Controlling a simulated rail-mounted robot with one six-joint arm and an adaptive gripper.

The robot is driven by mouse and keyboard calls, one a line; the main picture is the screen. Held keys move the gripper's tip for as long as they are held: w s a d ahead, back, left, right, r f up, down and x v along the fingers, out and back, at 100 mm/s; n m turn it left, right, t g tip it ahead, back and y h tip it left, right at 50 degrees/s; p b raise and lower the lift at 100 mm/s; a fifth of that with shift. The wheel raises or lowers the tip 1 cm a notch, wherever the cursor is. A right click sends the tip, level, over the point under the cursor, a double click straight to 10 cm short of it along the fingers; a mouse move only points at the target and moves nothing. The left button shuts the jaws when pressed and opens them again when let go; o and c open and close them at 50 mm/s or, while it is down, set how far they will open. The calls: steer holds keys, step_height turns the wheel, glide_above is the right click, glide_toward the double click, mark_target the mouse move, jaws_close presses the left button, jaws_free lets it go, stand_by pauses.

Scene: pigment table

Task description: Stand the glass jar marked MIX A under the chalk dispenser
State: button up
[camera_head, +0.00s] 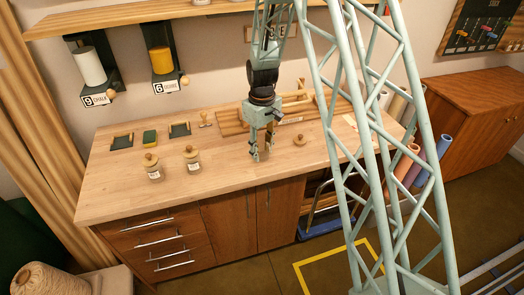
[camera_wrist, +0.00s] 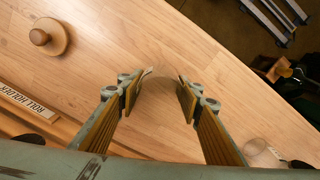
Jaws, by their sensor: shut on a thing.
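The chalk dispenser (camera_head: 88,66), a white cylinder on a dark wall bracket labelled CHALK, hangs at the upper left in the head view. My gripper (camera_head: 262,154) is low over the table's front middle, right of and well away from the dispenser. In the wrist view my gripper (camera_wrist: 160,93) has its fingers apart around a faint, clear glass thing. It looks like an open jar, but its outline is hard to see and no marking shows.
A second dispenser (camera_head: 160,61) with yellow content hangs right of the chalk one. A round wooden lid (camera_head: 300,140) lies right of my gripper. A wooden rack (camera_head: 232,124) stands behind the gripper.

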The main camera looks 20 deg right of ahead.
steer(key=shift+f, duration=0.15)
steer(key=o, duration=1)
steer(key=shift+c, duration=0.2)
steer(key=shift+r, duration=0.25)
step_height(320, 180, up, 12)
stand_by(0.8)
